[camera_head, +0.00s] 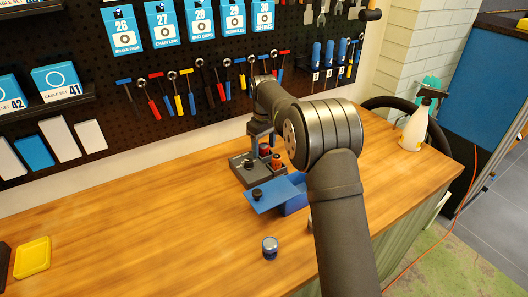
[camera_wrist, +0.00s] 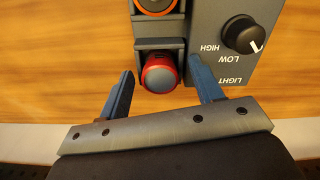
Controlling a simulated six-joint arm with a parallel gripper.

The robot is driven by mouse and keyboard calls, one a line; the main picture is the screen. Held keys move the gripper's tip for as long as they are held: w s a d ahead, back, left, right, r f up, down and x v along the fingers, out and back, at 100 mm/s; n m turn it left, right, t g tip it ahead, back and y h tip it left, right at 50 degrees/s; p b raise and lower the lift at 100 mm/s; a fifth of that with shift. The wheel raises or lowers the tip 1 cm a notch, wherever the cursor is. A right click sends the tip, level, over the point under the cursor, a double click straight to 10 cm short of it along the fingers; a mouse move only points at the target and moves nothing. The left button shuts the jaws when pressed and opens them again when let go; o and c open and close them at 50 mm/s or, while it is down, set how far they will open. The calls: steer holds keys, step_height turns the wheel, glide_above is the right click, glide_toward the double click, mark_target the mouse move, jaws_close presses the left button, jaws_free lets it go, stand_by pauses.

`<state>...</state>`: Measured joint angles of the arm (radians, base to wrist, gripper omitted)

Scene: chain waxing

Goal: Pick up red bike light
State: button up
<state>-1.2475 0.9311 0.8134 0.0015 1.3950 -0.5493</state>
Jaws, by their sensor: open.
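The red bike light (camera_wrist: 159,75) has a pale round lens and sits in a dark slot of the grey holder. In the wrist view it lies between the two blue fingers of my gripper (camera_wrist: 160,68), which is open with a gap on each side of the light. In the head view the red light (camera_head: 265,150) shows small beneath my gripper (camera_head: 262,133), partly hidden by it.
An orange-rimmed light (camera_wrist: 156,4) fills the adjoining slot. A grey panel (camera_wrist: 225,75) with a black knob (camera_wrist: 243,35) stands beside it. A blue box with a lid (camera_head: 276,192) and a small blue-grey jar (camera_head: 270,247) stand nearer. The left table is mostly clear.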

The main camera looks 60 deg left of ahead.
steer(key=c, duration=1.2)
steer(key=shift+o, duration=0.2)
steer(key=shift+r, duration=0.15)
